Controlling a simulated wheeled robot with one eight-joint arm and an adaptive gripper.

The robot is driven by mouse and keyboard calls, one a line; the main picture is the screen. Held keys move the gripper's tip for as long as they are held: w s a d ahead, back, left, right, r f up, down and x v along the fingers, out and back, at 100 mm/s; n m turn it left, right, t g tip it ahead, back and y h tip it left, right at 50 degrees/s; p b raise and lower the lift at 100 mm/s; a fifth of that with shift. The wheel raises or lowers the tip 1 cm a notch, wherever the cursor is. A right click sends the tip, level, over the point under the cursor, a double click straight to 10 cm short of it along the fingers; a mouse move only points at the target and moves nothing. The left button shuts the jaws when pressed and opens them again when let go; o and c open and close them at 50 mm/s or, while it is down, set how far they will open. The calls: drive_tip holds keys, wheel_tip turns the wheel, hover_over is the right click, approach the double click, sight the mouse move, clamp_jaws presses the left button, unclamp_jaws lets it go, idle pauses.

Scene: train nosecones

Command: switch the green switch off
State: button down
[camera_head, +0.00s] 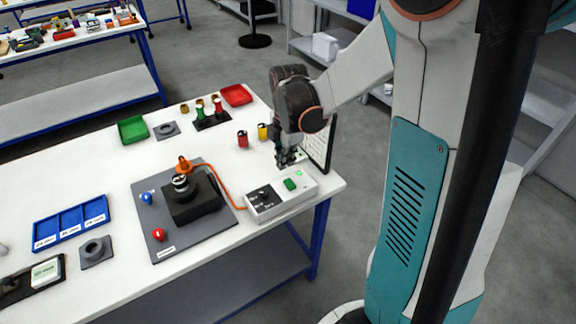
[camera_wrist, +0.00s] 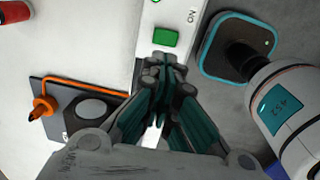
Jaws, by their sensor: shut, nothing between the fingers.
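The green switch (camera_head: 290,184) sits on top of a light grey control box (camera_head: 308,188) near the right front edge of the white table. In the wrist view the green switch (camera_wrist: 165,38) lies just beyond my fingertips, next to the printed word "ON". My gripper (camera_head: 287,160) is above the box, its fingers pointing down, close to the switch. In the wrist view my gripper (camera_wrist: 165,68) has its fingertips together with nothing between them. I cannot tell whether the fingertips touch the box. A small green light (camera_head: 299,176) shows on the box near the switch.
An orange cable (camera_head: 228,194) runs from the box to a grey board (camera_head: 157,222) with a black block, blue and red knobs. Red (camera_head: 242,139) and yellow (camera_head: 263,132) cylinders and a dark-framed panel (camera_head: 330,145) stand behind the box. A blue tray (camera_head: 72,223) lies left.

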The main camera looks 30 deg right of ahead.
drive_tip(key=r, duration=0.3)
drive_tip(key=r+p, duration=0.1)
drive_tip(key=r, duration=0.1)
drive_tip(key=shift+s+d+r, duration=0.1)
drive_tip(key=shift+s+d, duration=0.05)
drive_tip(key=shift+s, duration=0.25)
drive_tip(key=s+a+r+m+t+b, duration=0.2)
drive_tip(key=s+a+m+t, duration=0.1)
drive_tip(key=s+a+m, duration=0.2)
drive_tip(key=s+a+r+m+t+b, duration=0.2)
drive_tip(key=s+a+m, duration=0.3)
drive_tip(key=s+m, duration=0.4)
drive_tip(key=m+t+b, duration=0.1)
drive_tip(key=m, duration=0.3)
drive_tip(key=shift+s+a+r, duration=0.2)
drive_tip(key=shift+a+r, duration=0.15)
drive_tip(key=shift+a, duration=0.05)
